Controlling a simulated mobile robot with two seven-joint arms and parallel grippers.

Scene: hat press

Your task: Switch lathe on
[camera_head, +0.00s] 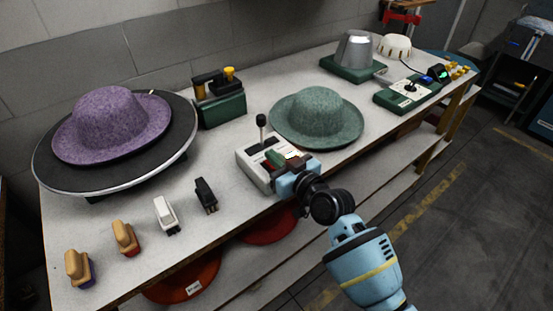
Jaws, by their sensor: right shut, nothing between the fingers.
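A light grey control box (256,172) stands near the front edge of the bench. It has an upright lever with a dark knob (261,121) and green and red parts on its top. My right gripper (287,160) is shut and empty at the right end of the box, over its top face. Whether its fingertips touch a button cannot be told, as the gripper hides that part. To the left, a purple hat (112,122) sits on a round black plate (185,125) with a pale rim. My left gripper is not in view.
A green hat (318,112) lies just behind the control box. A green box with yellow knobs (220,105) stands at the back. Several brushes, one white (165,214), line the front left. A metal hat form (354,50) and another control panel (408,91) are at the far right.

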